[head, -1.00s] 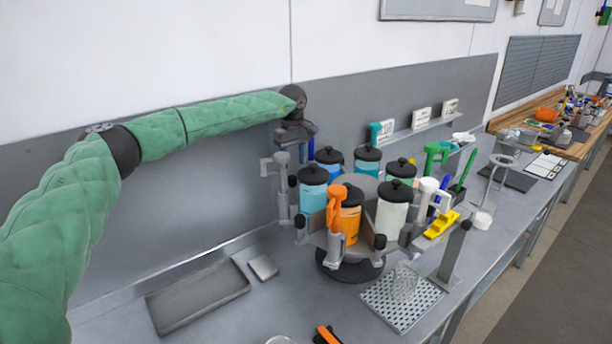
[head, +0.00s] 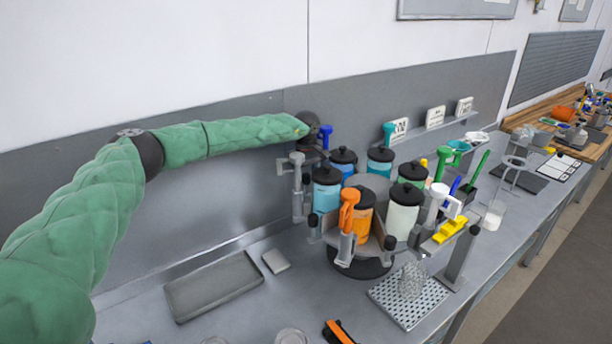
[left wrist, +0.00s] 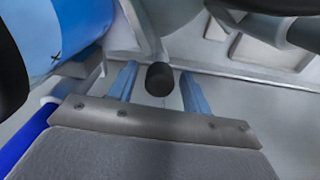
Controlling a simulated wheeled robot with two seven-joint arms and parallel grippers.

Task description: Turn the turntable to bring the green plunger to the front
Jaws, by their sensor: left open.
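The turntable (head: 358,265) stands on the bench and carries several black-lidded jars, with plungers around its rim. The green plunger (head: 442,163) is at its right rear. The orange plunger (head: 348,205) is at the front, and the white plunger (head: 440,195) is at the right. My left gripper (head: 319,146) is at the back left of the turntable, partly hidden behind plungers and jars. In the left wrist view its two fingers (left wrist: 158,90) are apart, with a round black knob (left wrist: 159,78) between them; contact cannot be told. My right gripper is not in view.
A blue jar (left wrist: 62,32) is close by the left finger in the wrist view. The back wall panel (head: 240,170) is near my left arm. A grey tray (head: 212,288) lies front left, and a perforated plate (head: 405,305) front right.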

